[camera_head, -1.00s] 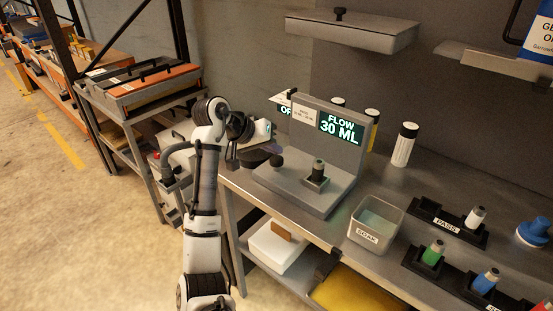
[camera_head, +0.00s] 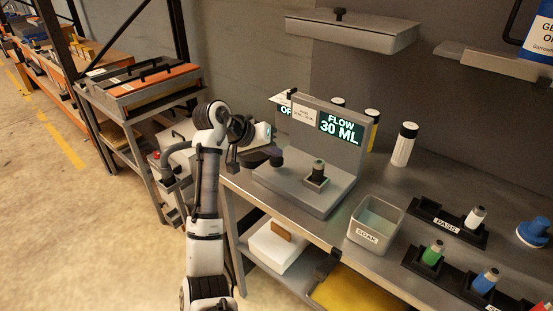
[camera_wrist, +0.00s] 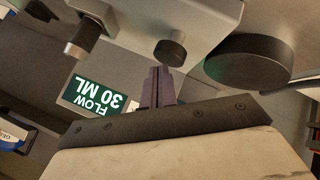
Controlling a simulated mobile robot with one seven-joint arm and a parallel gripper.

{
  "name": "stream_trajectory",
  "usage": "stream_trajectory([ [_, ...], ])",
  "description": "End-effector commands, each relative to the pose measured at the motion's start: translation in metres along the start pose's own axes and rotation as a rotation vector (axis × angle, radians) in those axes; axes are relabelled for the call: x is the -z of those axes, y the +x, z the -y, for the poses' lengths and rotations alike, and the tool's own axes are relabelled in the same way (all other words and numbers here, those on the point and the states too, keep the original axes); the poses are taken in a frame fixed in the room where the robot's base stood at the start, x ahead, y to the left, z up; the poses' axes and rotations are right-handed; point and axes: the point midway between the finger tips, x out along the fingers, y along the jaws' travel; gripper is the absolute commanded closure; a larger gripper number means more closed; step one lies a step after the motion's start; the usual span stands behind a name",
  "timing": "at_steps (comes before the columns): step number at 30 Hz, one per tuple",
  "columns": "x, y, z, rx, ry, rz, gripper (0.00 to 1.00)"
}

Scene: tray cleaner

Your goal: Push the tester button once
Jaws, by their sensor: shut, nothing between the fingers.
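The tester (camera_head: 335,200) is a grey machine on the bench with a lit "FLOW 30 ML" display (camera_head: 341,129), which shows upside down in the wrist view (camera_wrist: 97,97). Its round black button (camera_head: 277,160) stands on the left of its base, partly covered by my gripper in the head view. The button (camera_wrist: 170,54) shows whole in the wrist view. My gripper (camera_head: 268,154) is shut and empty, right beside the button. In the wrist view its fingertips (camera_wrist: 157,72) point at the button's near side. I cannot tell whether they touch it.
A "SOAK" tub (camera_head: 367,238) and a "PASS" rack (camera_head: 447,225) with nozzles sit further right. A large black disc (camera_wrist: 248,60) is near my fingers in the wrist view.

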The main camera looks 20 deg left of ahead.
Motion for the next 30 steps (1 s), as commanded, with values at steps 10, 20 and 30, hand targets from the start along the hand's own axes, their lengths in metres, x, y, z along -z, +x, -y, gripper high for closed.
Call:
stream_trajectory([
  [10, -0.0017, 0.0025, 0.0017, 0.0, 0.0, 0.0, 1.0],
  [20, -0.0037, 0.0053, 0.0038, 0.0, -0.001, 0.0, 1.0],
  [30, -0.0059, 0.0082, 0.0059, 0.0, -0.001, 0.001, 1.0],
])
